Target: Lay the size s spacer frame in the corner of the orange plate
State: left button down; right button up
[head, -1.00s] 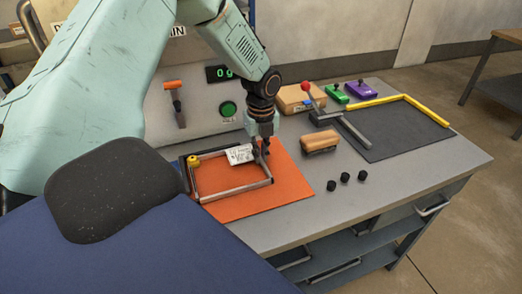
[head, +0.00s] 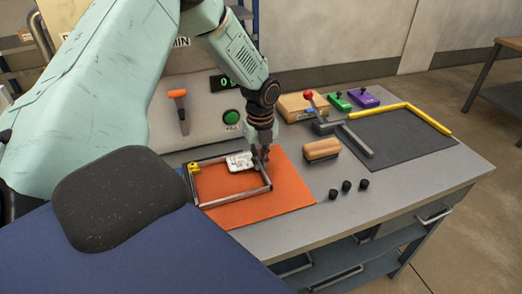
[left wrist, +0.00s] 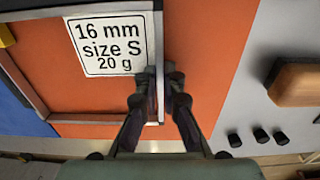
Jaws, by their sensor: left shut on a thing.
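The size S spacer frame (head: 232,198) is a thin metal rectangle with a white label (left wrist: 105,45) reading "16 mm size S 20 g". It lies over the orange plate (head: 287,182), towards its left side; I cannot tell whether it rests flat on it. A yellow piece (head: 194,168) is at the frame's far left corner. My left gripper (head: 261,156) is shut on the frame's right bar, and the left wrist view shows the fingertips (left wrist: 164,78) on both sides of that bar. My right gripper is not in view.
A wooden-handled block (head: 321,149) and several small black knobs (head: 347,186) stand right of the plate. A grey panel with a green button (head: 231,117) stands behind.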

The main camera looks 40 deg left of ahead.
pick_arm(q)
jog(key=shift+a, duration=0.1)
jog(key=c, duration=1.4)
grip_release()
jog(key=shift+a, duration=0.15)
jog(key=shift+r, duration=0.1)
